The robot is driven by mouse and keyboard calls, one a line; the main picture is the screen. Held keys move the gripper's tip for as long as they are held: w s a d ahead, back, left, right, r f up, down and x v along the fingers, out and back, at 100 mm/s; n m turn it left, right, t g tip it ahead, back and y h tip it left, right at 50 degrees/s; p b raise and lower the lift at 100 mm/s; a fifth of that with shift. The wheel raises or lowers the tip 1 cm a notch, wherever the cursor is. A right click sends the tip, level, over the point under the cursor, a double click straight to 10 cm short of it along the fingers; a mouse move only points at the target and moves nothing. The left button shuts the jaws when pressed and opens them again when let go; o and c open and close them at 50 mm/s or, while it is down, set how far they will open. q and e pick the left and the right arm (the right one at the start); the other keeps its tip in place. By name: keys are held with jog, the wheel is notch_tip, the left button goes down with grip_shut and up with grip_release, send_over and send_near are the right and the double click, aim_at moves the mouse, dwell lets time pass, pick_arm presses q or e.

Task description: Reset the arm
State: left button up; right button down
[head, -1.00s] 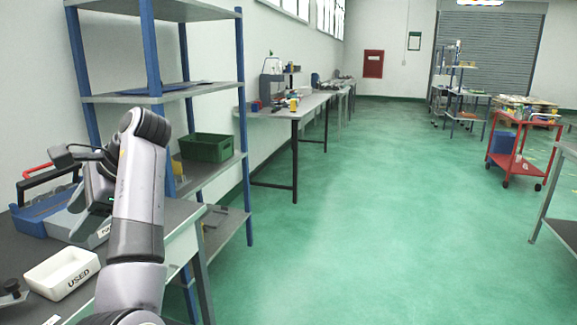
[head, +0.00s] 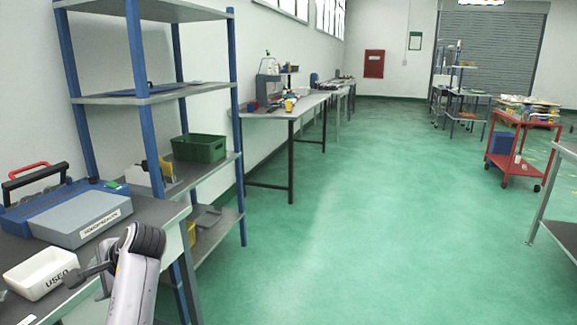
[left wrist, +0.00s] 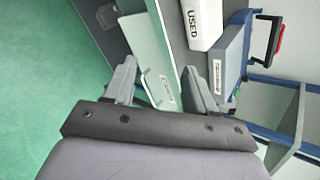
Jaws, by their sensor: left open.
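My left arm comes up at the lower left of the head view, low beside the front edge of the workbench (head: 180,212). My left gripper (head: 92,277) is partly hidden by its own wrist there. In the left wrist view my left gripper (left wrist: 158,88) has its two fingers spread, with nothing held between them. The bench edge shows beyond the fingers. My right gripper is in neither view.
On the bench are a white tray marked USED (head: 42,283), a grey labelled box (head: 85,222) and a blue case (head: 20,217) with a red handle. A blue-posted shelf (head: 238,130) holds a green crate (head: 200,149).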

pick_arm(q)
jog(key=s+d+f+n+t+h, duration=0.1)
jog(key=s+d+f+t+h, duration=0.2)
jog(key=f, duration=0.7)
jog(key=s+d+f+t+h, duration=0.25)
jog(key=s+f, duration=0.25)
jog(key=f, duration=0.5)
jog(key=s+d+f+n+t+h, duration=0.1)
jog(key=s+d+f+n+h, duration=0.1)
jog(key=s+d, duration=0.4)
jog(key=s+d+f+n+t+h, duration=0.1)
jog(key=s+d+f+n+h, duration=0.1)
jog(key=s+d, duration=0.5)
jog(key=s+n+h, duration=0.1)
jog(key=s+h, duration=0.1)
jog(key=s, duration=0.3)
